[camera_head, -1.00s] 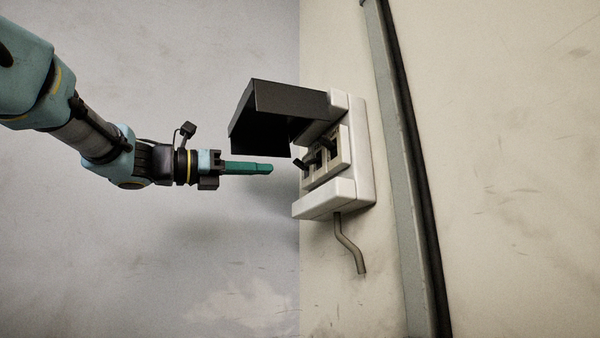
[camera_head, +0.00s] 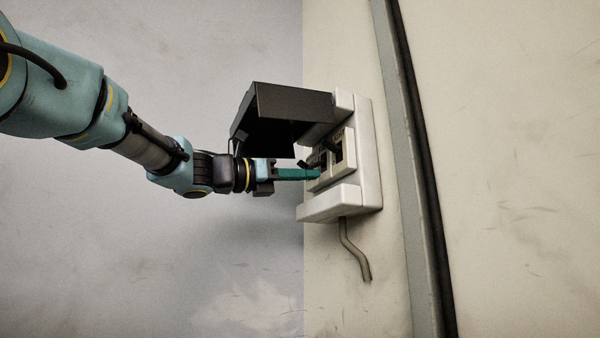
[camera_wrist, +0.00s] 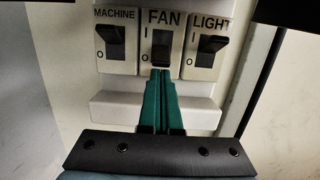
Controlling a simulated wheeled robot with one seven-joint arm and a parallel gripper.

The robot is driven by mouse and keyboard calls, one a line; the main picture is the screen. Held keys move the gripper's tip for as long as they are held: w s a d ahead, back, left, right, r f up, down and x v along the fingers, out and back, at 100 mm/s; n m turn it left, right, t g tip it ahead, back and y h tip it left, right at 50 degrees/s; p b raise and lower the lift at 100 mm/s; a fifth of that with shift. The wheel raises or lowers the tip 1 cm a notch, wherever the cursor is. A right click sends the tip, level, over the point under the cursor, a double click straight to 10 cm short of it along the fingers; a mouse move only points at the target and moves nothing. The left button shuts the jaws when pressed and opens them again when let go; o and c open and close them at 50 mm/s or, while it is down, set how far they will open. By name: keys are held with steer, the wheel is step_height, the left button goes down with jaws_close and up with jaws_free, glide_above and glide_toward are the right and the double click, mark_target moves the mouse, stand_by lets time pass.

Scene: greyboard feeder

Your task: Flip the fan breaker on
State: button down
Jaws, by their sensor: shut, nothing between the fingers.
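The breaker box (camera_head: 368,180) is white and mounted on the wall, with its black cover (camera_head: 292,103) raised. In the wrist view, three switches show side by side, labelled MACHINE (camera_wrist: 115,40), FAN (camera_wrist: 161,48) and LIGHT (camera_wrist: 208,47). The FAN switch's black lever sits low in its slot, by the O mark. My gripper (camera_head: 316,174) is shut and empty. Its green fingertips (camera_wrist: 161,73) point at the lower edge of the FAN switch, just below the lever. I cannot tell whether they touch it. In the head view my fingers partly hide the switches.
The raised cover overhangs my gripper closely from above. A bent grey conduit (camera_head: 347,250) runs down from the box. A dark-edged vertical strip (camera_head: 403,150) stands on the wall to the right. The space below and left of the box is clear.

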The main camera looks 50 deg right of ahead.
steer(key=shift+w+a+r, duration=0.1)
steer(key=shift+a+r, duration=0.2)
steer(key=shift+r, duration=0.2)
steer(key=shift+w+a+r, duration=0.1)
steer(key=shift+a+r, duration=0.15)
steer(key=shift+r, duration=0.2)
steer(key=shift+a, duration=0.1)
steer(key=shift+w+a+f, duration=0.15)
steer(key=shift+w+a, duration=0.05)
steer(key=shift+a, duration=0.1)
steer(key=b+v, duration=0.3)
steer(key=v, duration=0.7)
steer(key=shift+b, duration=0.4)
